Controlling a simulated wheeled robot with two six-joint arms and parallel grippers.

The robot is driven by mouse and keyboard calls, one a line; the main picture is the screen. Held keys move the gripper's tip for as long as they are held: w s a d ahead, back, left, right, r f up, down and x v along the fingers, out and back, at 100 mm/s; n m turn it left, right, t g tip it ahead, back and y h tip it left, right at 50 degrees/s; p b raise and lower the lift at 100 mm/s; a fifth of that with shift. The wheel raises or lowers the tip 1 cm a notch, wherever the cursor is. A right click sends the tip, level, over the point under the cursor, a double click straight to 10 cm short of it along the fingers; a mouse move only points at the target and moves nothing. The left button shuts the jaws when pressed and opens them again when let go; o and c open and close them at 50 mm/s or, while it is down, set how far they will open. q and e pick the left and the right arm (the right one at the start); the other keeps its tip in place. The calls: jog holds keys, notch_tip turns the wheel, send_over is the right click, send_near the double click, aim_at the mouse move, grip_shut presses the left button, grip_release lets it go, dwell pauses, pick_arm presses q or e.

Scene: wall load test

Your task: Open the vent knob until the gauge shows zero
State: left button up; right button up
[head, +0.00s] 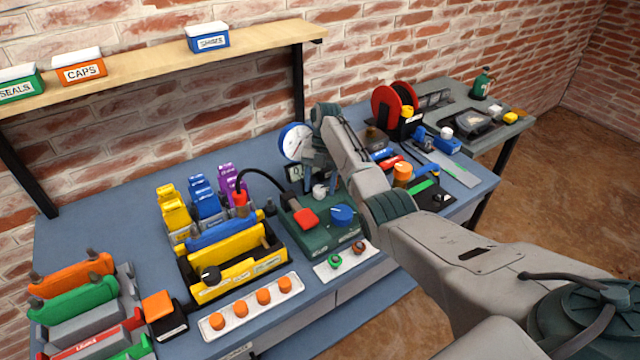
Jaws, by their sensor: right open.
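A round white gauge (293,141) with a blue rim stands at the back of the bench; its reading is too small to tell, and my right arm covers its right edge. In front is a dark green box (300,240) with a red block (305,219), a blue knob (342,215) and a small pale knob (319,191). I cannot read which knob is the vent. My right gripper (320,181) points down, open, just above the pale knob; I cannot tell whether it touches. My left gripper is not in view.
A black cable runs from the box to a red-collared part (240,204). A red reel (393,105) and tools are right. A shelf (150,60) hangs above.

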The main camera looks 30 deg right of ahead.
jog(key=p+v, duration=0.2)
jog(key=v, duration=0.8)
jog(key=shift+r+p, duration=0.3)
jog(key=shift+p, duration=0.1)
jog(key=shift+w+d, duration=0.1)
